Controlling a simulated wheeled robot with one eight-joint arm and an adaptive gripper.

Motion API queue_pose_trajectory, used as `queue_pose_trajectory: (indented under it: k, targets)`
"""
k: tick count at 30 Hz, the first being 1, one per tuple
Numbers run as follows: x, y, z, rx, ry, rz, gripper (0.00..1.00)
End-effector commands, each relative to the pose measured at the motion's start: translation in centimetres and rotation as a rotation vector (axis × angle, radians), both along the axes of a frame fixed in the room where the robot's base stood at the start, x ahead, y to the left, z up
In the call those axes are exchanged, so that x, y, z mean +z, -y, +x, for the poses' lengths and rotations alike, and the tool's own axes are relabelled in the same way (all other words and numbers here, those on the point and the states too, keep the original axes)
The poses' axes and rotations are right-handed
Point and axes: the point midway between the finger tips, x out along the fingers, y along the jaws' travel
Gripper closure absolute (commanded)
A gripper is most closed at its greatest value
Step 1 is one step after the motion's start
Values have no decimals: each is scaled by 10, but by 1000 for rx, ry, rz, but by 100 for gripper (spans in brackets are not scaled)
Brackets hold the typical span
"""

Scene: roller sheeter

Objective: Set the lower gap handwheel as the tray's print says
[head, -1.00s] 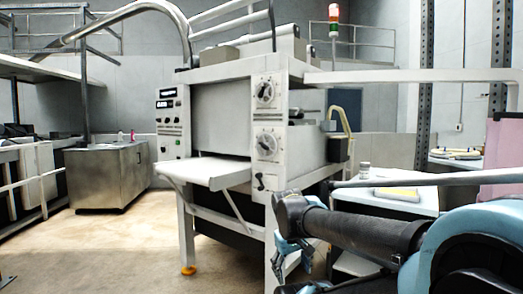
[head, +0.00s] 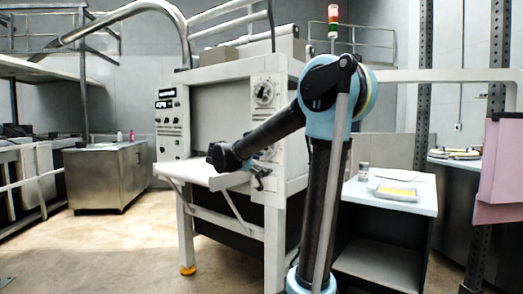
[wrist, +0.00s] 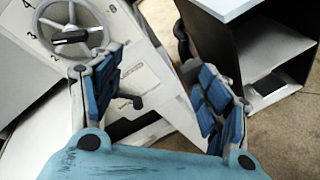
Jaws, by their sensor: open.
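The lower gap handwheel (wrist: 73,33) shows at the upper left of the wrist view, a grey spoked ring with a black-and-silver pointer over a dial with figures such as 2, 3 and 4. In the head view my arm hides most of it. My gripper (wrist: 155,65) is open and empty, its blue-padded fingers apart; the left finger is close to the wheel's lower right, and I see no clear grip on the rim. A pale tray (head: 396,194) with a yellow patch lies on the side table; its print is too small to read.
The upper handwheel (head: 264,92) is on the same white sheeter panel. A small lever (wrist: 130,101) sits below the lower wheel. The side table (head: 425,200) with a jar (head: 364,173) stands right of the sheeter. A pink panel (head: 500,170) is at the far right.

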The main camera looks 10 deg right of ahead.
Motion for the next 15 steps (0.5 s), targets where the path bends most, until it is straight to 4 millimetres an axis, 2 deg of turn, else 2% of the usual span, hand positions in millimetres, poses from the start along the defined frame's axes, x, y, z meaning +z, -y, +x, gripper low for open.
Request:
queue_pose_trajectory:
  k: [1,3,7,12,15]
  targets:
    - [10,-17,16,30,0,-61,30]
    - [24,-37,33,62,-2,-148,30]
    - [43,-68,56,104,-2,-274,30]
    - [54,-88,69,125,1,-355,30]
    - [56,-88,74,128,0,-368,30]
